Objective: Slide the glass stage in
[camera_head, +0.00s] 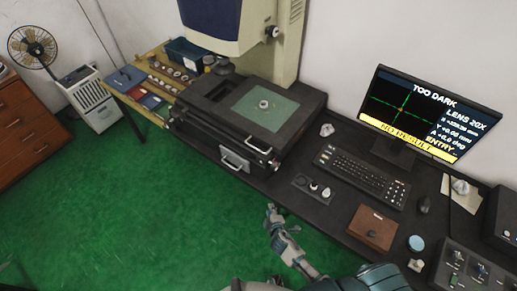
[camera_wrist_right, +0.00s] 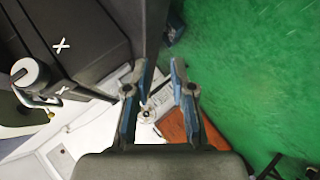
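The glass stage (camera_head: 274,117) is a pale green plate set in the dark top of the measuring machine. A small metal ring (camera_head: 263,104) lies on it. Two metal handles show on the machine's front, an upper handle (camera_head: 258,146) and a lower handle (camera_head: 232,165). My right gripper (camera_head: 272,212) is over the green floor, in front of the desk edge and apart from the handles. In the right wrist view its two fingers (camera_wrist_right: 160,75) are spread with nothing held between them. My left gripper is not in view.
A monitor (camera_head: 430,112) reads "TOO DARK" and "NO RESULT". A keyboard (camera_head: 361,178), a small knob panel (camera_head: 313,187) and a brown box (camera_head: 372,228) stand on the black desk. A yellow bench (camera_head: 150,118) with rings is left of the machine. The green floor (camera_head: 150,210) is clear.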

